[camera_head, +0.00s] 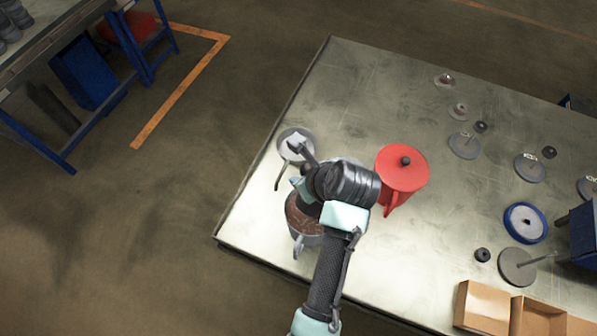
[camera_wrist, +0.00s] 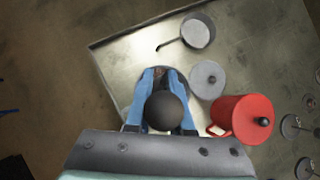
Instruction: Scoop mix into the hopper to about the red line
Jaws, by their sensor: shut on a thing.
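A grey pot (camera_head: 298,240) with brown mix (camera_head: 296,214) in it stands near the table's left edge. A little brown mix (camera_wrist: 158,75) also shows between the fingers in the wrist view. My gripper (camera_head: 306,192) is over this pot. Its blue fingers (camera_wrist: 165,108) are shut on a dark round-ended handle (camera_wrist: 165,111). The handle's lower end is hidden, so I cannot tell whether a scoop bowl is on it or in the mix. I see no red line and cannot pick out the hopper.
A light grey pan (camera_wrist: 197,32) with a thin handle lies behind the pot. A grey round lid (camera_wrist: 209,79) is beside it. A red lidded pot (camera_head: 402,172) stands to the right. Discs (camera_head: 465,145) and cardboard boxes (camera_head: 483,308) occupy the table's right. The back left is bare.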

